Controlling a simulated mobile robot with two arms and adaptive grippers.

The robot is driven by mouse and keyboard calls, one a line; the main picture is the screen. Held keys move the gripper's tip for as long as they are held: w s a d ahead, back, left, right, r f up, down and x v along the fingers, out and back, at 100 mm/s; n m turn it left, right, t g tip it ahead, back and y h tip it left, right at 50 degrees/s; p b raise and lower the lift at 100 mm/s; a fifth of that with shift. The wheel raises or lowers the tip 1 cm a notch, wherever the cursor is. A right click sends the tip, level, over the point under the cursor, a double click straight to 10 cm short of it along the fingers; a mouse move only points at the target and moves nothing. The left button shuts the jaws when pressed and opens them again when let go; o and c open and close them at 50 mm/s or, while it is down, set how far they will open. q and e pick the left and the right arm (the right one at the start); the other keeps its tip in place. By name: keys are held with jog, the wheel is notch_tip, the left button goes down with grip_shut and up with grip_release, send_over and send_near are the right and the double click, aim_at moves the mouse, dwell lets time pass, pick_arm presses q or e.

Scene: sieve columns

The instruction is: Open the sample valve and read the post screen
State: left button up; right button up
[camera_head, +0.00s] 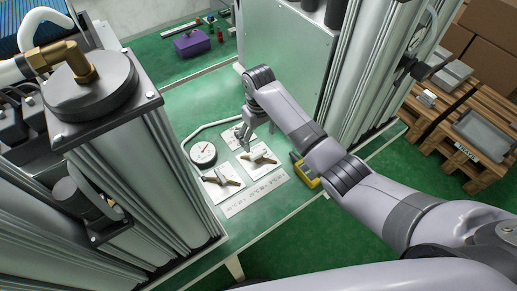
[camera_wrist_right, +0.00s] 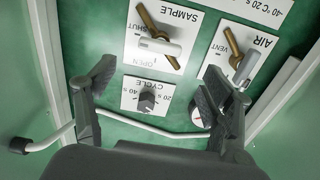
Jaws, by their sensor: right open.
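The sample valve (camera_wrist_right: 160,46) is on a white plate marked SAMPLE, SHUT and OPEN, upside down in the wrist view. It has a brass body and a pale grey handle lying crosswise. In the head view the sample valve (camera_head: 260,156) is the right one of two valves. My right gripper (camera_head: 246,136) is above the panel, beside this valve. In the wrist view the right gripper (camera_wrist_right: 160,78) is open and empty, its fingers apart with the valve plate beyond them. I cannot make out a post screen. My left gripper is not in view.
The AIR VENT valve (camera_head: 221,181) and a round gauge (camera_head: 203,154) are close by, with a CYCLE knob (camera_wrist_right: 147,102) too. A yellow-and-black item (camera_head: 305,172) is at the panel's right. Tall metal columns (camera_head: 150,180) flank the green bench. Pallets (camera_head: 465,120) stand at right.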

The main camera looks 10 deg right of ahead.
aim_at(258, 153)
notch_tip(258, 153, down, 8)
jog(key=shift+f, duration=0.1)
dwell(0.4)
jog(key=c, duration=1.2)
jog(key=shift+o, duration=0.2)
